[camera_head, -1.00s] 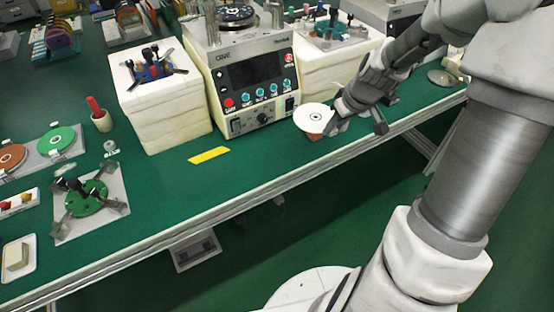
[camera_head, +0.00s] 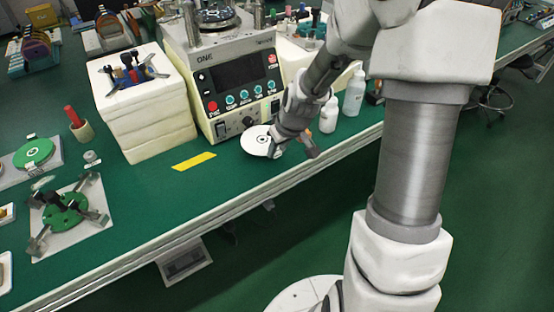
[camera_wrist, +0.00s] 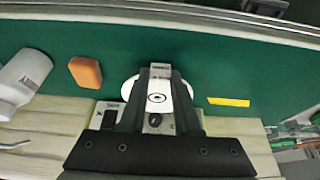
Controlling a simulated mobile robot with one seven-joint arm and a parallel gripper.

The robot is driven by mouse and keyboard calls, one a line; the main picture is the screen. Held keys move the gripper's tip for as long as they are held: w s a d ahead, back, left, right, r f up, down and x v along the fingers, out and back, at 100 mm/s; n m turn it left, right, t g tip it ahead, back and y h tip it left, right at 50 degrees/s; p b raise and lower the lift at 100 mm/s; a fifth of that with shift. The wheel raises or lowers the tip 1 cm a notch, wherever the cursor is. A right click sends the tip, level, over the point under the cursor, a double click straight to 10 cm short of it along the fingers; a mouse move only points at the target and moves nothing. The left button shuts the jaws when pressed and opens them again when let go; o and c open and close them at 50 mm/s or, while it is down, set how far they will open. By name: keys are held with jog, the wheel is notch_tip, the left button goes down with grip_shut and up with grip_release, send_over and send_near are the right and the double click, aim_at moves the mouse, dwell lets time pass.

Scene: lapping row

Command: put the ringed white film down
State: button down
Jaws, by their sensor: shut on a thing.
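The ringed white film (camera_head: 256,141) is a thin white disc with a black ring at its middle. It is over the green bench, in front of the machine's lower right corner. My gripper (camera_head: 276,149) is shut on its right edge in the head view. In the wrist view the film (camera_wrist: 157,98) shows between and beside my fingers (camera_wrist: 160,72), which hide part of it. It lies about flat and close to the bench; I cannot tell whether it touches.
The control-panel machine (camera_head: 240,85) stands close behind. A yellow strip (camera_head: 194,161) lies left of the film. White bottles (camera_head: 353,93) stand to the right. An orange block (camera_wrist: 86,72) shows beside the film in the wrist view. Bare bench lies between film and strip.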

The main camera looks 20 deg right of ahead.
aim_at(274, 164)
jog(key=shift+f+b, duration=0.55)
jog(key=shift+f, duration=1.5)
jog(key=shift+f, duration=0.25)
jog(key=c, duration=0.6)
grip_release()
jog(key=shift+r, duration=0.1)
jog(key=shift+r, duration=0.1)
jog(key=shift+r, duration=0.2)
jog(key=p+v, duration=0.3)
jog(key=v, duration=0.8)
jog(key=shift+s+r, duration=0.15)
jog(key=shift+r, duration=0.2)
